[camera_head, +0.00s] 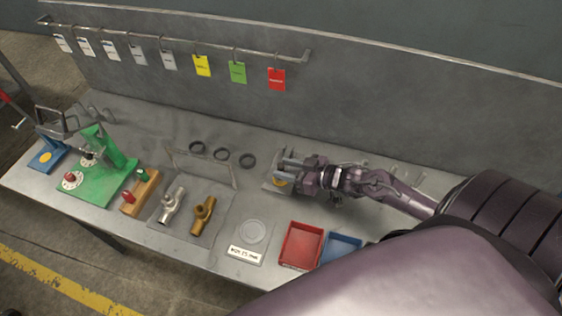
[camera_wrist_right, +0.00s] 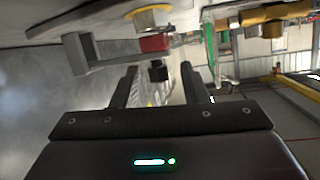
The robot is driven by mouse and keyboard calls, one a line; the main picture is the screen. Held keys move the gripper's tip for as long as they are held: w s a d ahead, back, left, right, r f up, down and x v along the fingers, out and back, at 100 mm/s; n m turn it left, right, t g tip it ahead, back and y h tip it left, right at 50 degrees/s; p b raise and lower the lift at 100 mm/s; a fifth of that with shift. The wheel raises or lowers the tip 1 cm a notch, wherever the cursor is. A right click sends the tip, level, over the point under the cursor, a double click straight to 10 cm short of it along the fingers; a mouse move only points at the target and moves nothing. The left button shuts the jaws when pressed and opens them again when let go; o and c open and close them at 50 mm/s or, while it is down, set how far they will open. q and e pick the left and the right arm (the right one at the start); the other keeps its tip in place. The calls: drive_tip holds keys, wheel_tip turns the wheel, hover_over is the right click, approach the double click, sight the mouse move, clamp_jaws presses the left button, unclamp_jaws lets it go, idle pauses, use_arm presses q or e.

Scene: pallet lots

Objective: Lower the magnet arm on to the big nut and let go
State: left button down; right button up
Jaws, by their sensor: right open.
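My right gripper (camera_head: 284,164) is open. In the wrist view its fingertips (camera_wrist_right: 158,70) stand either side of the knob. My left gripper is not in view.
Three dark rings (camera_head: 221,154) lie left of my gripper. Red (camera_head: 301,245) and blue (camera_head: 341,247) trays stand at the front. Two valves, a green fixture (camera_head: 100,178) and a blue stand (camera_head: 47,158) are further left. Tags hang from a rail behind.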

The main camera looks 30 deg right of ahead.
drive_tip(key=shift+v, duration=2.75)
